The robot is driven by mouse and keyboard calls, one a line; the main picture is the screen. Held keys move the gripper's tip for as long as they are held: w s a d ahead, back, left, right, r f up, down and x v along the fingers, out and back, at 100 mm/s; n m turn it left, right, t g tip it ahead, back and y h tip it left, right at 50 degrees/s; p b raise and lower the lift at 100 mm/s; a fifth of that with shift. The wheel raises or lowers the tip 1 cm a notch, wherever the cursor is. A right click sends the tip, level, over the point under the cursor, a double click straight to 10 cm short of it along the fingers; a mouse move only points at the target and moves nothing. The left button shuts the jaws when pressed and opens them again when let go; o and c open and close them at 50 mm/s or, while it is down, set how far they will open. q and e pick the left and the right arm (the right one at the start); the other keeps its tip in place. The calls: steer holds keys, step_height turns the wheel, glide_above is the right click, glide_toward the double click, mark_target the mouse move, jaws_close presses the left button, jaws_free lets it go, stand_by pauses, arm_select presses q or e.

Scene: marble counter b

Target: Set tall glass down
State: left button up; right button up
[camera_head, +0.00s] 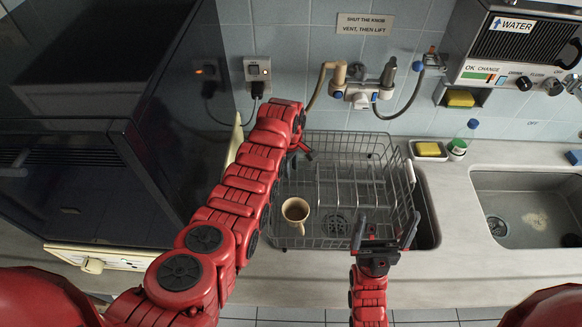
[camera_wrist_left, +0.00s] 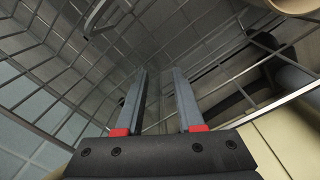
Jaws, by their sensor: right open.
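I cannot make out a tall glass in either view. My left gripper (camera_wrist_left: 160,72) shows open in the left wrist view, with nothing visible between its fingers and wire bars beyond them. In the head view the left arm reaches over the left side of the wire dish rack (camera_head: 345,137) and mostly hides its gripper near the rack's back left. My right gripper (camera_head: 387,226) is open and empty at the rack's front right. A cream mug (camera_head: 296,212) with brown inside stands upright in the rack's front left.
A tap (camera_head: 360,93) with hoses is on the wall behind the rack. A sink (camera_head: 530,215) lies to the right, with a sponge dish (camera_head: 428,150) and small bottle (camera_head: 457,148) nearby. A dark appliance (camera_head: 90,150) stands left. The front counter strip (camera_head: 310,270) is mostly clear.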

mark_target(291, 165)
arm_select(q)
step_height(291, 165, up, 6)
steer(key=shift+f+b, duration=0.1)
steer(key=shift+b, duration=1.05)
step_height(291, 165, up, 6)
steer(key=p, duration=0.3)
steer(key=shift+s+a+f, duration=0.15)
steer(key=shift+f, duration=0.1)
steer(key=shift+r+p, duration=0.35)
steer(key=shift+p, duration=0.05)
